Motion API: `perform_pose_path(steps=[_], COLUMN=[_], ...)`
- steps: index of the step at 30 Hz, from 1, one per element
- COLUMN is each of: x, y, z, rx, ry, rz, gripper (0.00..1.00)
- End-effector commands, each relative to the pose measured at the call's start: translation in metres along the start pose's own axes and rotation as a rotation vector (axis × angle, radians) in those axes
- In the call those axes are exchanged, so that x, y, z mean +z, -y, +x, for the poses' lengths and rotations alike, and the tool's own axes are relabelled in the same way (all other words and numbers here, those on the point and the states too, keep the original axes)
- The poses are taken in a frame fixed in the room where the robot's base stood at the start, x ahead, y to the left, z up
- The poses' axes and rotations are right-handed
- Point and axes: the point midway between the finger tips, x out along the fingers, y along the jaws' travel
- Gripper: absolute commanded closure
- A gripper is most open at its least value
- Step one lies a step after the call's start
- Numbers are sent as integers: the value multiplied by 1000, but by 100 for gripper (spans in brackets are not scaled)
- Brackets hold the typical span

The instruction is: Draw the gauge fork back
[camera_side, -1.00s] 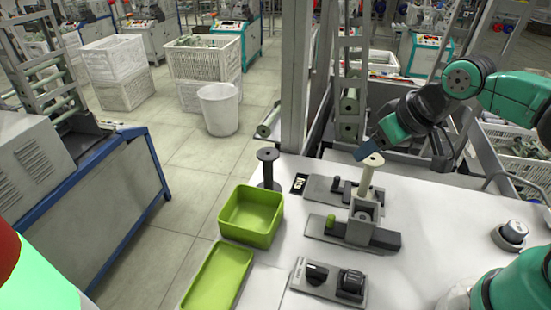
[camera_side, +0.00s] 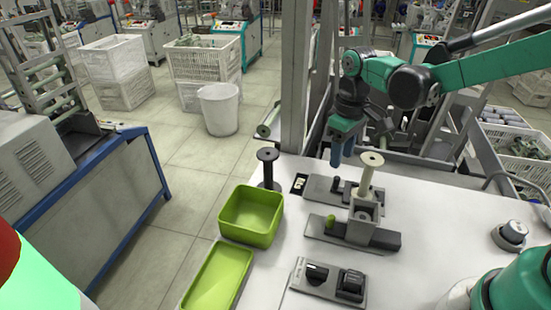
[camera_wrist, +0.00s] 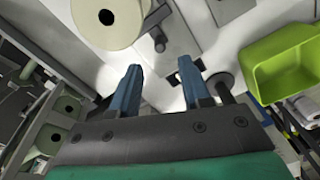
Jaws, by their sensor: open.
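A grey plate with a short dark upright knob (camera_side: 336,184) lies behind the cream bobbin (camera_side: 367,178); I take this to be the gauge fork's slide, but the fork itself I cannot make out clearly. The bobbin stands upright over a grey block. My gripper (camera_side: 338,161) points down above the knob, apart from it. In the wrist view its blue fingers (camera_wrist: 159,78) are spread with nothing between them. The dark knob (camera_wrist: 160,42) shows ahead of the fingers, beside the cream bobbin (camera_wrist: 107,17).
A second plate in front carries a green knob (camera_side: 330,222). A dark spool (camera_side: 268,168) stands at the table's back left, near a green bin (camera_side: 251,214) and a green tray (camera_side: 218,278). A switch panel (camera_side: 328,283) lies in front. A metal post (camera_side: 295,80) rises behind.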

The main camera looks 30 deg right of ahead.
Motion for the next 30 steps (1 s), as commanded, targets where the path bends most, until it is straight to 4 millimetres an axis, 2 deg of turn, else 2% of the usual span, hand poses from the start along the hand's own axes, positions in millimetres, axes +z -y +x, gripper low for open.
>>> perform_pose_path(steps=[19,24,28,29,30], x=[0,0,0,0,0], y=[0,0,0,0,0], z=[59,58,58,58,58], rx=[0,0,0,0,0], ry=[-1,-1,-1,-1,-1], rz=[1,1,1,1,1], gripper=[58,58,95,100,100])
